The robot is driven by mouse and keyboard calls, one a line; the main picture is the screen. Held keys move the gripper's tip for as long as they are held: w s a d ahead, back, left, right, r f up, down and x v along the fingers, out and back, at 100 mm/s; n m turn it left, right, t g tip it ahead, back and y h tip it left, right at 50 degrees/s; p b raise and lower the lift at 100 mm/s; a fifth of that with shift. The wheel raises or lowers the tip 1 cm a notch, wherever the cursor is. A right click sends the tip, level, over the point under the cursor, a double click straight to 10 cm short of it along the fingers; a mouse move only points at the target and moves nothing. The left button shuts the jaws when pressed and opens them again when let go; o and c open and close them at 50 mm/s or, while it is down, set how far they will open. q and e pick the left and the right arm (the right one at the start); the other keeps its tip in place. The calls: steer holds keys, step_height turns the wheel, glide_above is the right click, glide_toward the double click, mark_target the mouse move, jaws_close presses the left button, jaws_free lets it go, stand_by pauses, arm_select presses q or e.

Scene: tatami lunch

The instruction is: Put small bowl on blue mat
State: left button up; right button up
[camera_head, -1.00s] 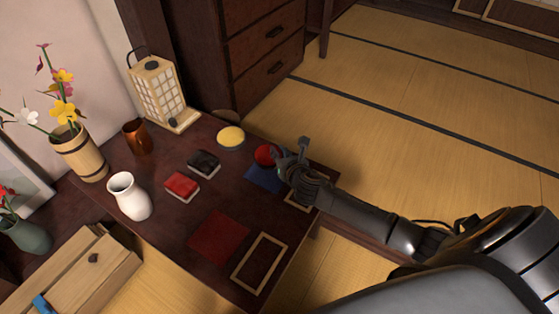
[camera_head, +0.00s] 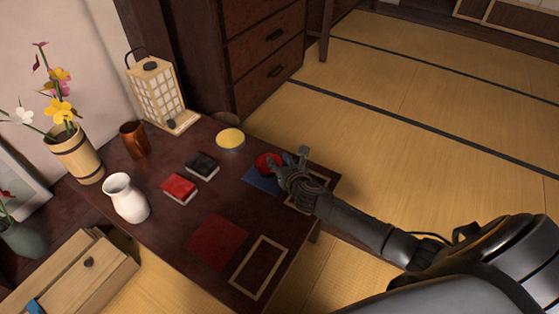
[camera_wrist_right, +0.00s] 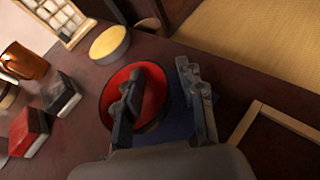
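The small bowl (camera_head: 265,161), red inside with a dark rim, is at the back of the blue mat (camera_head: 257,181). In the right wrist view the bowl (camera_wrist_right: 154,88) overlaps the blue mat (camera_wrist_right: 178,128), which shows to its right and below. My right gripper (camera_head: 289,162) is at the bowl's right side. In the wrist view its fingers (camera_wrist_right: 162,100) stand apart, one over the bowl's inside and one outside its right rim. Contact with the rim cannot be made out. The gripper hides part of the bowl and mat. My left gripper is not in view.
A yellow round tin (camera_head: 230,139), a black box (camera_head: 203,165) and a red box (camera_head: 180,188) stand left of the bowl. A white vase (camera_head: 126,199), copper mug (camera_head: 134,139) and lantern (camera_head: 158,92) are farther left. A red mat (camera_head: 216,242) and empty frame (camera_head: 259,267) lie in front.

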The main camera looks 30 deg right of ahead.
steer(key=shift+s+r, duration=0.1)
steer(key=shift+r, duration=0.1)
steer(key=p+v, duration=0.2)
steer(key=v, duration=0.2)
steer(key=shift+s+r, duration=0.15)
steer(key=shift+s, duration=0.2)
steer(key=p+v, duration=0.1)
steer(key=v, duration=0.4)
steer(key=shift+s, duration=0.25)
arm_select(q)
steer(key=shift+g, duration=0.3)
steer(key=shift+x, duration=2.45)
arm_select(e)
steer(key=shift+v, duration=0.8)
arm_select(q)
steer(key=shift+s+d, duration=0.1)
